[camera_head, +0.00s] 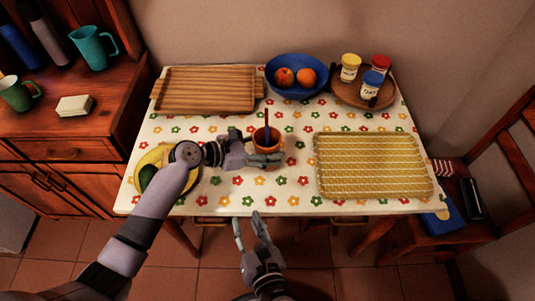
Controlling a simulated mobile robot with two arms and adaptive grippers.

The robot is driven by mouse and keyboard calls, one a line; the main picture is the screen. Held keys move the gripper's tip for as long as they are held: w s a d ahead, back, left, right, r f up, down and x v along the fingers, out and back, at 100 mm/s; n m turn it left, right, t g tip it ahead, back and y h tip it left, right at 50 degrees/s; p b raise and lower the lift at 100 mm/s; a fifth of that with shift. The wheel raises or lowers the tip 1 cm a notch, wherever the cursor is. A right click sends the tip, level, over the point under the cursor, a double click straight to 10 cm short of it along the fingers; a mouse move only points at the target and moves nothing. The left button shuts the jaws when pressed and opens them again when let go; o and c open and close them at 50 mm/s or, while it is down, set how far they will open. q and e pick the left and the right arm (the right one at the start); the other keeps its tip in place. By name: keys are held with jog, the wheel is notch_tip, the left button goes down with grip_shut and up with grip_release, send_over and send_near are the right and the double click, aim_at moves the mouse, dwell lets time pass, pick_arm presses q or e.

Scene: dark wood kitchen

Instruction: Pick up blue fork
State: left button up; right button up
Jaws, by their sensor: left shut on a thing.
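My right gripper (252,224) is open and empty, in front of the table's near edge.
The table (290,200) holds a wooden tray (208,90), a blue bowl (294,90) with fruit, a round wooden tray (386,97) with jars, and a yellow patterned tray (372,166). A yellow plate (153,159) lies under my left arm.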

aim_at(267, 126)
jog(key=w+d+r+t+h, duration=0.2)
jog(key=w+d+r, duration=0.1)
jog(key=r, duration=0.5)
jog(key=w+d+r+t+h, duration=0.2)
jog(key=w+r, duration=0.1)
jog(key=r, duration=0.5)
jog(key=shift+w+a, duration=0.15)
jog(key=shift+w, duration=5.65)
grip_shut()
